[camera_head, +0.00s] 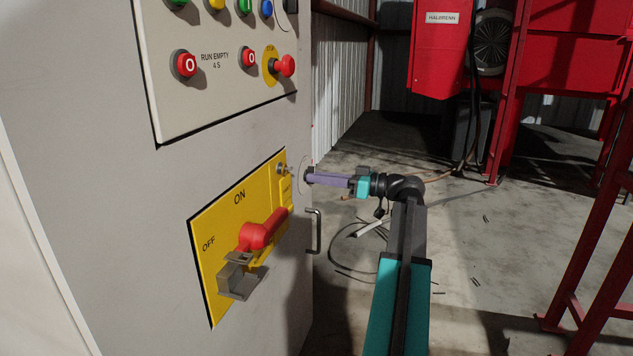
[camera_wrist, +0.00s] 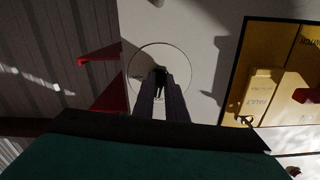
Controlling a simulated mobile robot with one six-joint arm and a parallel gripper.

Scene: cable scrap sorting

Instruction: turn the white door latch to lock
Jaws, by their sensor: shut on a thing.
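The white door latch (camera_wrist: 143,66) shows in the wrist view as a pale round plate with a dark middle, flush with the pale cabinet face. My gripper (camera_wrist: 162,80) reaches straight at its middle, and its two dark fingers are closed there. The fingertips hide most of the latch's central part, so I cannot tell which way it is turned. In the head view, my gripper (camera_head: 311,178) meets the cabinet near its right edge, beside the yellow switch plate. The latch is seen there almost edge-on.
The yellow ON/OFF plate (camera_head: 207,270) carries a red rotary handle (camera_head: 262,233) with a grey bracket (camera_head: 240,280) below. A metal door handle (camera_head: 317,232) sticks out below my gripper. Push buttons, including a red stop knob (camera_head: 287,66), sit above. Loose cables lie on the floor.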

